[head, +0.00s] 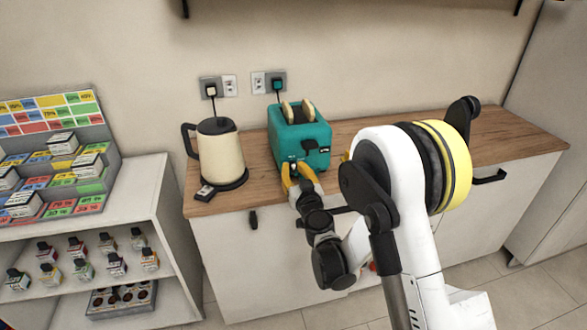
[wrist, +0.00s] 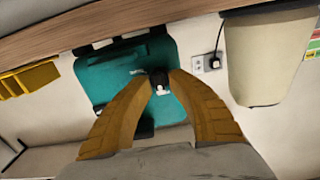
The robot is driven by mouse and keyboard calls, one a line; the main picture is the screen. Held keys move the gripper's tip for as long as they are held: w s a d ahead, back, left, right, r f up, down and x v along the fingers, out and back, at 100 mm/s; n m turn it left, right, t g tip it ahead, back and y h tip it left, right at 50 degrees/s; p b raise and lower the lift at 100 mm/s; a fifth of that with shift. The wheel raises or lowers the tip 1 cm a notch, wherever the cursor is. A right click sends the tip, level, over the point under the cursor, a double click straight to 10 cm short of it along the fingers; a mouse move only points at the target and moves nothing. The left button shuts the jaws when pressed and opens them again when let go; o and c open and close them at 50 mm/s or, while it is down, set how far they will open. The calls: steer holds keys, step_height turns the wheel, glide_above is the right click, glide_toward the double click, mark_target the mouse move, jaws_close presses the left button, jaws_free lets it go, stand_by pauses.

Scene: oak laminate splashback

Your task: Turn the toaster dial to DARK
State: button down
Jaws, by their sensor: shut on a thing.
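The teal toaster (head: 316,133) stands on the wooden counter with bread slices (head: 299,111) in its top slots. Its front faces my arm, and a black lever (head: 310,145) shows on that front. My gripper (head: 299,170) has yellow fingers and is at the lower front of the toaster. In the wrist view the toaster (wrist: 115,82) appears upside down. There the fingertips (wrist: 159,82) close on a small black dial (wrist: 159,77) with a white mark. The fingers cover its sides, and I cannot read its setting.
A cream kettle (head: 220,155) stands left of the toaster, with a small dark object (head: 206,192) by its base. Wall sockets (head: 243,85) are behind. A shelf (head: 130,205) with bottles and boxes stands at left.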

steer(key=m, duration=0.7)
steer(key=shift+w+d, duration=0.1)
steer(key=shift+d, duration=0.05)
steer(key=m, duration=0.7)
steer(key=shift+d+f, duration=0.1)
steer(key=shift+f, duration=0.05)
steer(key=m, duration=0.4)
steer(key=shift+m, duration=0.4)
steer(key=m, duration=0.4)
steer(key=shift+f+m, duration=0.15)
steer(key=shift+m, duration=0.15)
steer(key=c, duration=1.2)
jaws_free()
